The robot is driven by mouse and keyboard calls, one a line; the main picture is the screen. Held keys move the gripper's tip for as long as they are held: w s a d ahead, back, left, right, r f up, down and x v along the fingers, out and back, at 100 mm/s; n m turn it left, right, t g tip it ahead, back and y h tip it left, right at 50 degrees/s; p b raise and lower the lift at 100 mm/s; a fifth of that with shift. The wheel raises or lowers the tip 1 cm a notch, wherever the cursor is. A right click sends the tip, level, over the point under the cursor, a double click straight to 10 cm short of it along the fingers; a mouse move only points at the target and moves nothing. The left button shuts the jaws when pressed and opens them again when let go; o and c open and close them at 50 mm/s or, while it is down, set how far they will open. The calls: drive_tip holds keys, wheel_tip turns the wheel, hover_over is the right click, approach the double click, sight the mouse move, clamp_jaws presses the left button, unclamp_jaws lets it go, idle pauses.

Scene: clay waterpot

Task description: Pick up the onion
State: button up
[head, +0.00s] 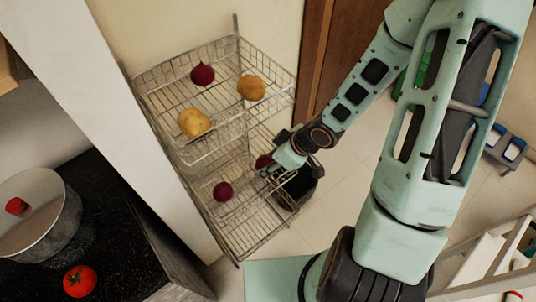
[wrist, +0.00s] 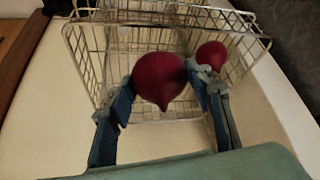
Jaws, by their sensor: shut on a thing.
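A dark red onion (wrist: 158,80) sits between the two blue fingers of my gripper (wrist: 163,88) in the wrist view, and my gripper is shut on it. In the head view the same onion (head: 263,160) is partly hidden by my gripper (head: 268,171), at the lower basket of a wire rack (head: 245,232). A second red onion (head: 222,191) lies in that lower basket, left of my gripper. It also shows in the wrist view (wrist: 211,54), just beyond the right finger. A third red onion (head: 203,74) lies in the upper basket.
Two potatoes, one at the right (head: 251,88) and one at the front left (head: 193,123), lie in the upper basket, above my gripper. A dark bin (head: 300,185) stands beside the rack. A counter (head: 120,235) at left holds a pot (head: 62,228) and a tomato (head: 79,281).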

drive_tip(key=shift+s+a+r+p, duration=0.25)
drive_tip(key=shift+s+r+p, duration=0.55)
drive_tip(key=shift+s, duration=0.4)
drive_tip(key=p, duration=0.3)
drive_tip(key=shift+s+a+r, duration=0.25)
drive_tip(key=shift+s+r, duration=0.1)
drive_tip(key=shift+s, duration=0.05)
drive_tip(key=s+p, duration=0.1)
drive_tip(key=p, duration=0.1)
drive_tip(key=s+p, duration=0.1)
drive_tip(key=p, duration=0.2)
drive_tip(key=s+p, duration=0.1)
drive_tip(key=p, duration=0.1)
drive_tip(key=shift+s+d+r, duration=0.1)
drive_tip(key=shift+d+r, duration=0.25)
drive_tip(key=shift+d, duration=0.05)
